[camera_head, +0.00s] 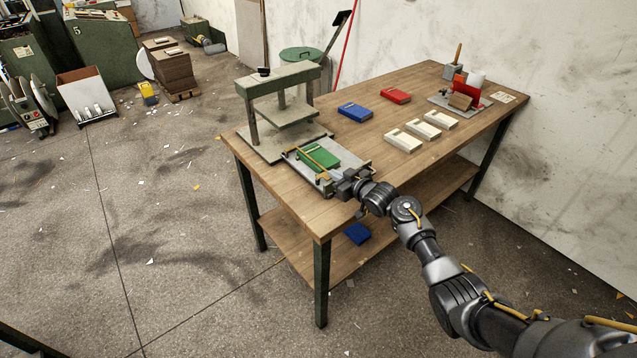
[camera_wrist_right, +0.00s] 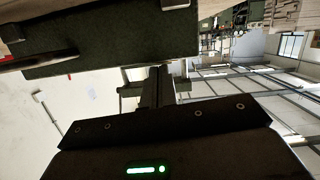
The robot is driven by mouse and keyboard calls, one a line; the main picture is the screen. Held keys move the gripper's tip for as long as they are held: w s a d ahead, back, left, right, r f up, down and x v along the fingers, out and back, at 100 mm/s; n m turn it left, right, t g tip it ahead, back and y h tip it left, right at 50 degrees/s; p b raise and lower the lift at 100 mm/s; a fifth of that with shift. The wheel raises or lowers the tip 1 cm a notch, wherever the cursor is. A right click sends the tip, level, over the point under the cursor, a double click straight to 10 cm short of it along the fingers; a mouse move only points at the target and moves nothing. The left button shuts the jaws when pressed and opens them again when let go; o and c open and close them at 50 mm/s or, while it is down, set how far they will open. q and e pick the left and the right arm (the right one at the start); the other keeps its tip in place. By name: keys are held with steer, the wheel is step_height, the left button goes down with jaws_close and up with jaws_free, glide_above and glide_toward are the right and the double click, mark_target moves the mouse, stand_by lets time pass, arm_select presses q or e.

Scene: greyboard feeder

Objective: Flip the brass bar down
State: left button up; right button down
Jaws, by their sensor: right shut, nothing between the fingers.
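The brass bar (camera_head: 309,151) shows in the head view as a thin yellowish strip at the left side of a grey plate (camera_head: 357,166) on the workbench. A green book-like block (camera_head: 322,158) lies on that plate beside the bar. The bar is small here, and I cannot tell its exact tilt. My right gripper (camera_head: 335,177) is at the plate's front edge, close to the bar's near end; contact is unclear. In the right wrist view its fingers (camera_wrist_right: 158,88) are together and empty, below a large dark green surface (camera_wrist_right: 115,42). My left gripper is out of view.
A press (camera_head: 283,110) stands on the bench (camera_head: 300,205) just behind the plate. Blue (camera_head: 355,112) and red (camera_head: 396,96) blocks and several cream trays (camera_head: 403,141) lie to the right. A blue block (camera_head: 357,233) rests on the lower shelf. The bench's front corner is clear.

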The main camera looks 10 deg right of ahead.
steer(key=shift+r+p, duration=0.45)
steer(key=shift+r, duration=0.05)
steer(key=s+d+r+p, duration=0.1)
steer(key=s+d+r, duration=0.3)
steer(key=s, duration=0.4)
steer(key=shift+s+d+r, duration=0.15)
steer(key=shift+s+r, duration=0.2)
steer(key=shift+r, duration=0.35)
